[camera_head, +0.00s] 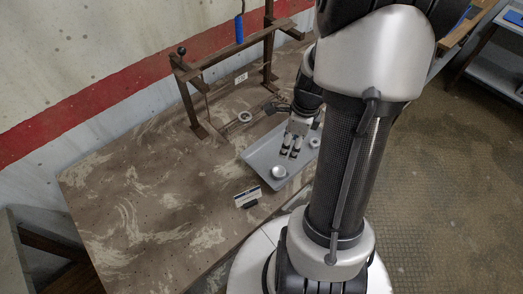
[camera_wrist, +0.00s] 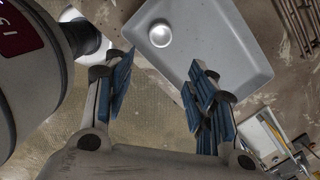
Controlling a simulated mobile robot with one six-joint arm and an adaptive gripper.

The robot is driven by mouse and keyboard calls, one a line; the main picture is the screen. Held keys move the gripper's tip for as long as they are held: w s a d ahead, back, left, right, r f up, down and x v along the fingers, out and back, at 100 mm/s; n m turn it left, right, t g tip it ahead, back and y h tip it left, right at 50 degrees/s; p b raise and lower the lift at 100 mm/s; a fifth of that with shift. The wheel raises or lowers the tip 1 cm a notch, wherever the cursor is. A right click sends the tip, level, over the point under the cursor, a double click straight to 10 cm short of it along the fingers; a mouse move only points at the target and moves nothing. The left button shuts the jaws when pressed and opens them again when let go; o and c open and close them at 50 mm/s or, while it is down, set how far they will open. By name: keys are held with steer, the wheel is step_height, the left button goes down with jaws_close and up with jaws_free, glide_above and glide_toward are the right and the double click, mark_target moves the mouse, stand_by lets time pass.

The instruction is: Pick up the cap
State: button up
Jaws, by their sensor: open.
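A grey tray (camera_head: 262,158) lies on the workbench, and it also shows in the wrist view (camera_wrist: 228,60). A round silver cap-like piece (camera_head: 279,171) sits in its near part. A second small round piece (camera_head: 314,142) is at the tray's right side, partly beside my arm. The wrist view shows one round silver piece (camera_wrist: 160,34) in the tray, beyond my fingertips; I cannot tell which of the two it is. My gripper (camera_head: 291,152) is over the tray, fingers apart and empty. In the wrist view my gripper (camera_wrist: 160,88) has a wide gap between its blue pads.
A brown metal rack frame (camera_head: 190,90) with a blue-handled tool (camera_head: 239,29) stands behind the tray. A ring (camera_head: 245,117) lies near its foot. The bench's left part is clear.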

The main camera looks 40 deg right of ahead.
steer(key=b, duration=0.4)
glide_above(279, 171)
steer(key=f, duration=0.7)
steer(key=s+f, duration=0.1)
steer(key=f, duration=0.3)
steer(key=shift+d+f, duration=0.15)
steer(key=shift+d, duration=0.25)
steer(key=shift+w+a+f+b, duration=0.15)
steer(key=shift+f+b, duration=0.4)
steer(key=shift+f, duration=0.35)
steer(key=shift+w+a+f+b, duration=0.1)
steer(key=shift+f+b, duration=0.5)
steer(key=shift+f, duration=0.35)
steer(key=shift+w+a+f+b, duration=0.15)
steer(key=shift+f+b, duration=0.4)
steer(key=shift+f, duration=0.35)
steer(key=shift+r, duration=0.1)
steer(key=shift+c, duration=0.2)
steer(key=c, duration=0.7)
